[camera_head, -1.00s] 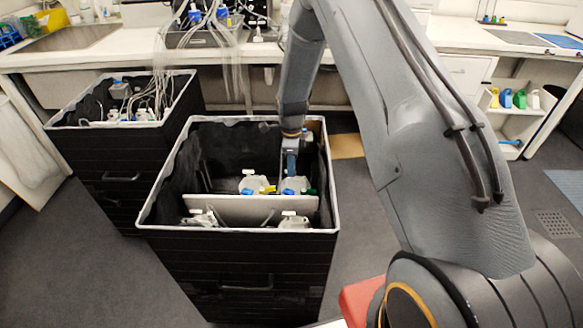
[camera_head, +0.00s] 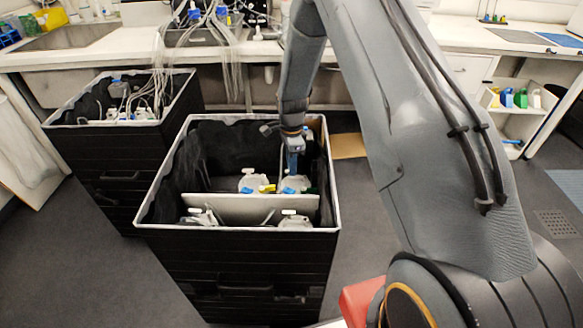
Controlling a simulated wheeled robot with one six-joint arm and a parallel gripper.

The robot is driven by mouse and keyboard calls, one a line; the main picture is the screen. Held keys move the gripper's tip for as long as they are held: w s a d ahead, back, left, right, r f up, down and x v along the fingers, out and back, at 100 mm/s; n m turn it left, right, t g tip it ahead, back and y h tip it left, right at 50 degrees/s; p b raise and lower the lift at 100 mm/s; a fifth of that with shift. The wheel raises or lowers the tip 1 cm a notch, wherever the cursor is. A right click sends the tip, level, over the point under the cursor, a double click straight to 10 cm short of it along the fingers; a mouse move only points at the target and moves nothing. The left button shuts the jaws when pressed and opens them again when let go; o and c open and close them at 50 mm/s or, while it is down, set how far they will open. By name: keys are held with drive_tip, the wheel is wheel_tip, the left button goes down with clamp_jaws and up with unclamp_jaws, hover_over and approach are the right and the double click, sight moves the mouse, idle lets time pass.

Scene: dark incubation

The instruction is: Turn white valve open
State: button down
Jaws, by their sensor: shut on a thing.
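The open black bin (camera_head: 318,258) stands in the middle, with several pale vessels topped by white valves inside. My gripper (camera_head: 292,172) reaches down into it over the back right vessel (camera_head: 297,185). It is shut at the top of that vessel, where its white valve would be; the jaws hide the valve, so its angle cannot be told. Another white valve (camera_head: 249,171) shows on the vessel just left of it. Two more stand in front of the divider, at the front left (camera_head: 196,211) and front right (camera_head: 289,212).
A pale divider (camera_head: 240,208) crosses the bin in front of my gripper, and the bin's raised rim surrounds it. Yellow and blue fittings sit close by the vessels. A second black bin (camera_head: 120,165) with tubing stands left. The white bench (camera_head: 80,58) runs behind.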

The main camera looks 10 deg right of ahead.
drive_tip(key=n+b, duration=0.1)
drive_tip(key=n, duration=0.6)
drive_tip(key=shift+w, duration=0.1)
drive_tip(key=n+b, duration=0.1)
drive_tip(key=n, duration=0.5)
drive_tip(key=shift+a, duration=0.1)
drive_tip(key=shift+n, duration=0.5)
drive_tip(key=c, duration=2.1)
unclamp_jaws()
wheel_tip(320, 180, up, 8)
drive_tip(key=shift+f+b, duration=0.1)
drive_tip(key=shift+b, duration=0.6)
